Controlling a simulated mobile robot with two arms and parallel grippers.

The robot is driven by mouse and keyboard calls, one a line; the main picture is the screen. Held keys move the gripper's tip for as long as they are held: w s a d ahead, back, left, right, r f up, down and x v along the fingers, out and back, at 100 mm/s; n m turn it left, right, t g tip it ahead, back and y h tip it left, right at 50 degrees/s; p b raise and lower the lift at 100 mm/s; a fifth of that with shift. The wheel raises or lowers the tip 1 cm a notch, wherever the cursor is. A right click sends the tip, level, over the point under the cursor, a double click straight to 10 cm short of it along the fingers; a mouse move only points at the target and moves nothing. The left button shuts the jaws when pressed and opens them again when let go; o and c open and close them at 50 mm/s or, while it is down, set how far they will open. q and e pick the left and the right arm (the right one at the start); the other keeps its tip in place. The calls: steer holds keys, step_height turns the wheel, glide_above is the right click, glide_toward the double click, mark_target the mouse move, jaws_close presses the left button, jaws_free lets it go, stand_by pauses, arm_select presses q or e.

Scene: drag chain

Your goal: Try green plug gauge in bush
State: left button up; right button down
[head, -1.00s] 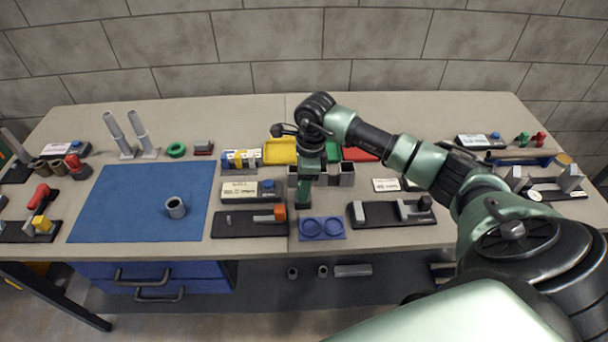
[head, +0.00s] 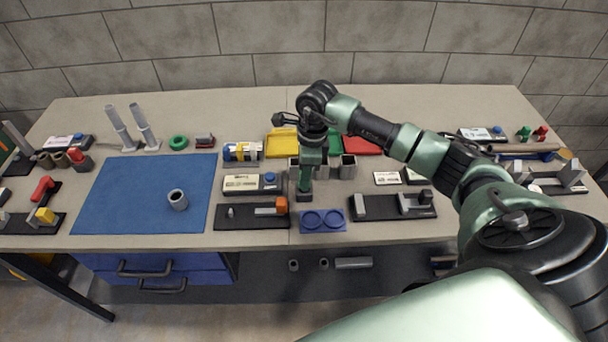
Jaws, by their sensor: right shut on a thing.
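My right gripper (head: 305,190) points down over the middle of the table, in front of the grey square tubes. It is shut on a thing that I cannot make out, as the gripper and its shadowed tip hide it. The bush is most likely the grey hollow cylinder (head: 177,199) standing upright on the blue mat (head: 120,205), well to the left of my right gripper. A small green upright piece (head: 524,133) stands beside a red one at the far right back; I cannot tell if it is the green plug gauge. My left gripper is not in view.
Near my right gripper are a grey square tube (head: 348,166), a fixture with an orange block (head: 281,205), a blue two-ring holder (head: 323,220) and a dark fixture (head: 395,207). Two tall grey stands (head: 148,137) and a green ring (head: 179,142) are behind the mat. The mat is otherwise clear.

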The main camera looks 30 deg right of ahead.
steer(key=shift+r+p, duration=1.1)
steer(key=shift+r, duration=1.3)
